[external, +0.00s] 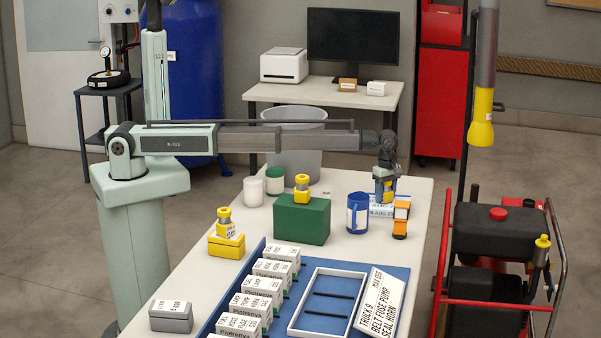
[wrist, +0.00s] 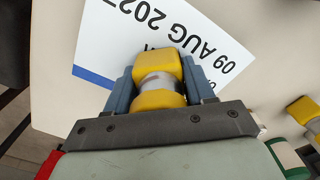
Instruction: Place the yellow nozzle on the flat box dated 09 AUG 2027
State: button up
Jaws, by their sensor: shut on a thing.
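My gripper (external: 384,190) is shut on a yellow nozzle (wrist: 157,68) with a silver middle band; both blue fingers flank it in the wrist view. The flat white box (wrist: 105,42), printed 09 AUG 2027, lies right below the held nozzle, partly hidden by it and the fingers. In the external view the box (external: 377,212) shows only in part behind the blue mug and orange item. I cannot tell whether the nozzle touches the box. Another yellow nozzle (external: 302,186) stands on a green box (external: 302,222), and one (external: 224,219) on a yellow block (external: 226,245).
A blue mug (external: 357,214) and an orange-and-white item (external: 401,221) stand close in front of the flat box. White (external: 253,191) and green (external: 275,180) cups stand left. A blue mat (external: 392,312) holds labelled boxes and a white frame (external: 325,302).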

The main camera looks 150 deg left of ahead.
jog(key=o, duration=1.2)
jog(key=shift+r, duration=0.1)
notch_tip(320, 180, up, 12)
